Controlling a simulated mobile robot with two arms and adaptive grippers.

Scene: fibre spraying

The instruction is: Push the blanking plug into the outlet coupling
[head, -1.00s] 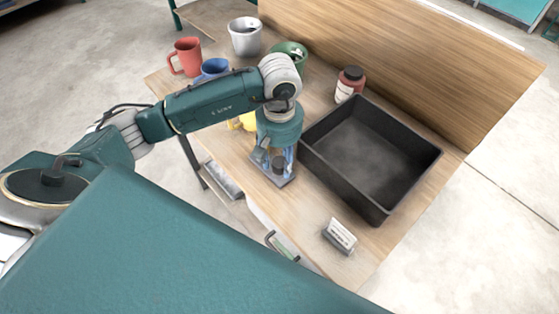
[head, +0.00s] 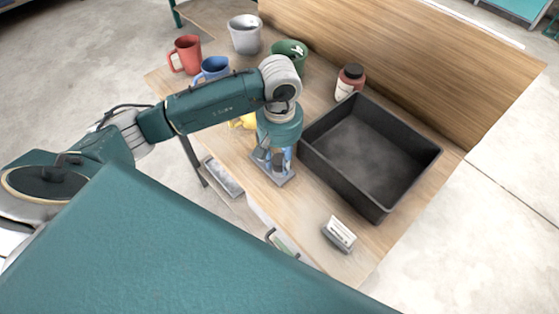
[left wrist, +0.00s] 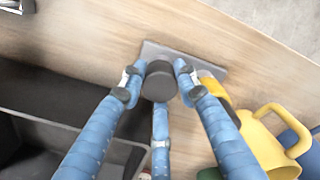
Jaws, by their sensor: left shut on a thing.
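My left gripper (head: 278,162) points down over a grey plate (head: 287,181) near the table's front edge. In the left wrist view its blue fingers (left wrist: 158,84) are shut around a dark round piece, which looks like the blanking plug (left wrist: 159,80). The piece is above the grey plate (left wrist: 150,48) or touching something on it; I cannot tell which. The outlet coupling cannot be made out and may be hidden under the dark piece and the fingers. My right gripper is not in view.
An empty black bin (head: 418,160) stands right of the gripper. A yellow mug (left wrist: 262,140) is close to the fingers. Red (head: 186,54), blue (head: 213,68), white (head: 245,35) and green (head: 290,52) mugs, a brown-red jar (head: 350,82) and a label stand (head: 340,234) are also on the table.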

